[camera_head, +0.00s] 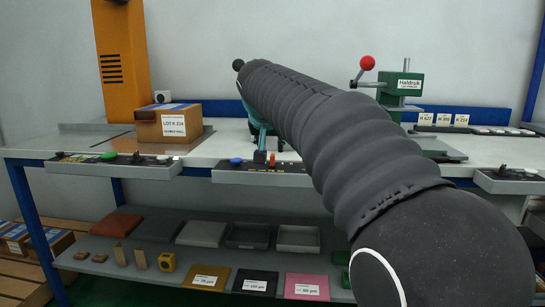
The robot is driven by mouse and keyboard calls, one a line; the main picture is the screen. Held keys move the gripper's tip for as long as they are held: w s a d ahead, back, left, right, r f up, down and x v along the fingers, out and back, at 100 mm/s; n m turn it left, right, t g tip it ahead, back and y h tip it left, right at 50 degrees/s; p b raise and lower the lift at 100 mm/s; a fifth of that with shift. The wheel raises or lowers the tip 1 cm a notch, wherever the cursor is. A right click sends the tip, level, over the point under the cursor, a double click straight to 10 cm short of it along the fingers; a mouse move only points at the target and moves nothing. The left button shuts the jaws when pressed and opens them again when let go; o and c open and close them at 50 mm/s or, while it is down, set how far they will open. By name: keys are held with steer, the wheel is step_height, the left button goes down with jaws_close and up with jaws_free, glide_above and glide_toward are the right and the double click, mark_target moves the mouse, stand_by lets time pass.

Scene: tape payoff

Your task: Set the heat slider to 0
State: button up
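Three dark control panels run along the front edge of the workbench. The left panel (80,166) has a green button (108,156) and a small black knob. The middle panel (225,176) has a blue button (236,162) and a small red-orange control (272,158); my arm covers its right part. The right panel (510,185) has small black controls (503,170). The markings are too small to read, so I cannot tell which control is the heat slider or where it is set.
A cardboard box (169,123) stands at the bench's left beside an orange column (122,55). A green press (400,90) with a red-knobbed lever (367,63) stands at the back right. A teal device (254,118) is partly hidden. The lower shelf (140,275) holds trays and blocks.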

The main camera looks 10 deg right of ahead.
mark_target(272, 154)
steer(key=x, duration=0.6)
steer(key=shift+w+f, duration=0.2)
jaws_close()
